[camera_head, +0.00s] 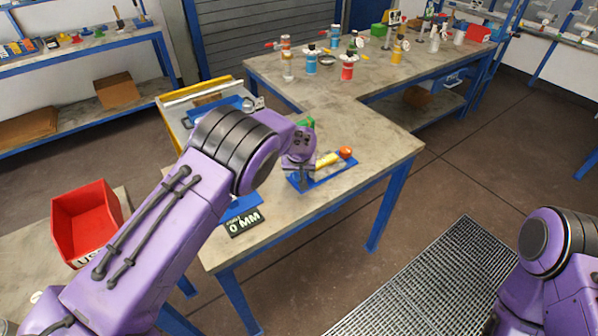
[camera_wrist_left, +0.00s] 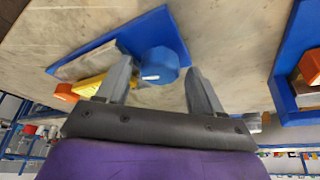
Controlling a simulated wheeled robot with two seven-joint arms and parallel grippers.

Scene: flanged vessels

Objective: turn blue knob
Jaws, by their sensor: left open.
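My left gripper (camera_wrist_left: 157,72) is open, with one finger on each side of the knob in that view. I cannot tell whether either finger touches it. In the head view, my left gripper (camera_head: 300,180) is over the left end of the blue board (camera_head: 333,177), and I cannot make out the knob there. My right gripper is out of view; only part of my right arm shows.
A yellow part (camera_head: 327,160) and an orange knob (camera_head: 345,152) are on the same board. A black "0 MM" sign (camera_head: 244,222) lies near the front of the workbench (camera_head: 385,150). A red bin (camera_head: 86,222) stands at left. Several bottles stand on the back bench.

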